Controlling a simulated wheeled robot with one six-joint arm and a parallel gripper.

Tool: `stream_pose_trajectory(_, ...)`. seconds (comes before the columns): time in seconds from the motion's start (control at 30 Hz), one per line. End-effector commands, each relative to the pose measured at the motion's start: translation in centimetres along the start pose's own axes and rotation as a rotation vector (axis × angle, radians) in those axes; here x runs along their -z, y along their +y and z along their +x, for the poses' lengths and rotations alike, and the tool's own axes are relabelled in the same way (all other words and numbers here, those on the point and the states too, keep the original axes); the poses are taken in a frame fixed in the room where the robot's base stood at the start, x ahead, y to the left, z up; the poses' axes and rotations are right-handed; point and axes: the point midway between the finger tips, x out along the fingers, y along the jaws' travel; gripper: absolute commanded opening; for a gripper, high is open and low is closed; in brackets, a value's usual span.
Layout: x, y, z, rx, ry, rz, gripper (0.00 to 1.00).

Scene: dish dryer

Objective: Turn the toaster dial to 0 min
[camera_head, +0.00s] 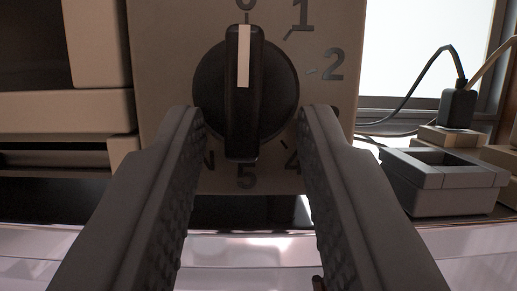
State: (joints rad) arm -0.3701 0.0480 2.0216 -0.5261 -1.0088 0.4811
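The toaster dial (272,95) is a round black knob with a raised grip bar and a white pointer stripe. The stripe stands upright and points at the 0 mark at the top of the face. The toaster's beige front panel (165,50) carries the numbers; 0, 1, 2, 4 and 5 show, and the 3 is mostly hidden by my right finger. My gripper (255,118) is open, its two dark ridged fingers on either side of the dial's lower half. No clear contact between fingers and dial shows.
A grey open box (443,180) stands at the right, with a black plug and cables (457,106) behind it near a bright window. Beige shelf-like parts (65,112) lie at the left. A pale shiny surface (60,255) runs along the bottom.

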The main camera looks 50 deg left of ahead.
Motion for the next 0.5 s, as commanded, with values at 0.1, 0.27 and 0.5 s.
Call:
stream_pose_trajectory(0.1, -0.1, -0.1, 0.0, 0.001, -0.001, 0.0, 0.32)
stream_pose_trajectory(0.27, -0.2, 0.0, -0.1, 0.0, -0.003, 0.001, 0.32)
stream_pose_trajectory(0.5, -0.2, 0.0, -1.5, -0.001, -0.005, 0.001, 0.32)
